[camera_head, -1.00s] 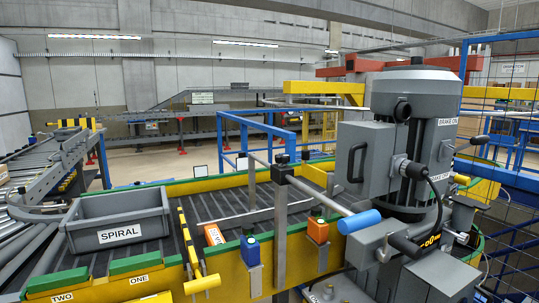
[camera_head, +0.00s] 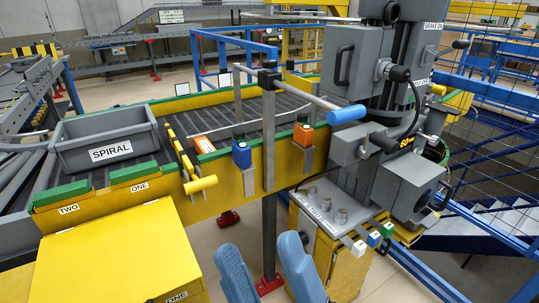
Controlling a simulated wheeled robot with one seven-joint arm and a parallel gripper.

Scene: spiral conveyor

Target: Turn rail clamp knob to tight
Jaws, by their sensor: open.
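A guide rail (camera_head: 305,97) runs over the belt and ends in a blue handle (camera_head: 347,114). A black clamp (camera_head: 268,78) with a small black knob (camera_head: 269,64) on top holds the rail at the head of a grey post (camera_head: 269,135). I cannot tell whether this knob is tight or loose. My gripper (camera_head: 260,246) shows only its two light blue fingers at the bottom edge. They are open, apart and empty, low in the picture, well below the clamp. The rest of the gripper is out of frame.
A grey SPIRAL tote (camera_head: 105,139) sits on the conveyor. A blue button box (camera_head: 241,154) and an orange one (camera_head: 303,137) flank the post. The grey machine column (camera_head: 388,120) stands right. A yellow cabinet (camera_head: 120,262) fills the lower left. Blue rails and mesh bound the right.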

